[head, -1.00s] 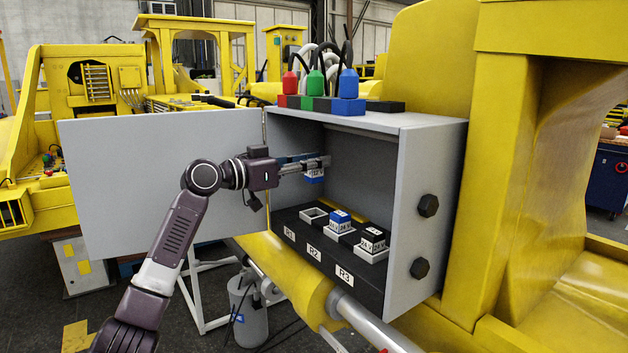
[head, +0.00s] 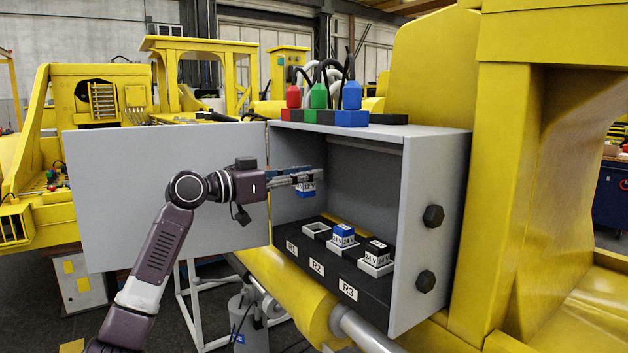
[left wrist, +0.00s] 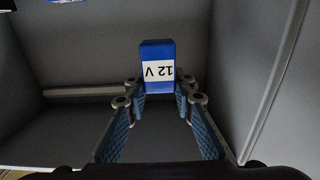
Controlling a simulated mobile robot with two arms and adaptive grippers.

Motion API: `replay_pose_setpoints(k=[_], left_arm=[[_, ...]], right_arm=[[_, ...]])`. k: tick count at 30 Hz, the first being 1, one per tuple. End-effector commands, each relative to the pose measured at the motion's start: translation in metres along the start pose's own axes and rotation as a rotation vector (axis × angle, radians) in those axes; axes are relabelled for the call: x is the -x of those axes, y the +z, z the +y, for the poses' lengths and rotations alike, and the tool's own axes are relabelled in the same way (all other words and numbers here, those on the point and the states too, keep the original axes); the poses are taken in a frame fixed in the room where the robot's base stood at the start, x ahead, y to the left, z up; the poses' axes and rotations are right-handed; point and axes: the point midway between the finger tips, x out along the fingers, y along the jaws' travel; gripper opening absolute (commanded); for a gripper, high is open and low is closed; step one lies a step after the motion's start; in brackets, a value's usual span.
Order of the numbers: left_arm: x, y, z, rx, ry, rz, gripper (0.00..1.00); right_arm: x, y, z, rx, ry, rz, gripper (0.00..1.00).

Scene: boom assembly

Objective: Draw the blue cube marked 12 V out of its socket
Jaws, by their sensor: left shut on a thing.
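The blue cube marked 12 V (head: 306,190) hangs in my left gripper (head: 308,178), above the row of sockets and clear of them. In the left wrist view the cube (left wrist: 157,52) shows its blue body and white 12 V label, upside down, between the fingertips of the left gripper (left wrist: 160,92). The left gripper is shut on it. Below it, the R1 socket (head: 316,229) is an empty white frame. My right gripper is not in view.
A blue-topped 24 V cube (head: 343,233) sits in the R2 socket and a black-topped 24 V cube (head: 376,251) in the R3 socket. The grey cabinet (head: 428,190) has its door (head: 130,190) open at left. Plugs with cables stand on its top.

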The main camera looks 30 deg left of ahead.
Motion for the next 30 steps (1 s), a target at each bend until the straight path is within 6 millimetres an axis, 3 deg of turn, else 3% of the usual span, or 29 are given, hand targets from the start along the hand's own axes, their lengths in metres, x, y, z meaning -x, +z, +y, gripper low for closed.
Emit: replay_pose_setpoints(k=[30], left_arm=[[0.103,0.003,-0.001,-0.001,-0.002,0.001,0.00]], right_arm=[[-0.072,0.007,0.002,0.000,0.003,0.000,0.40]])
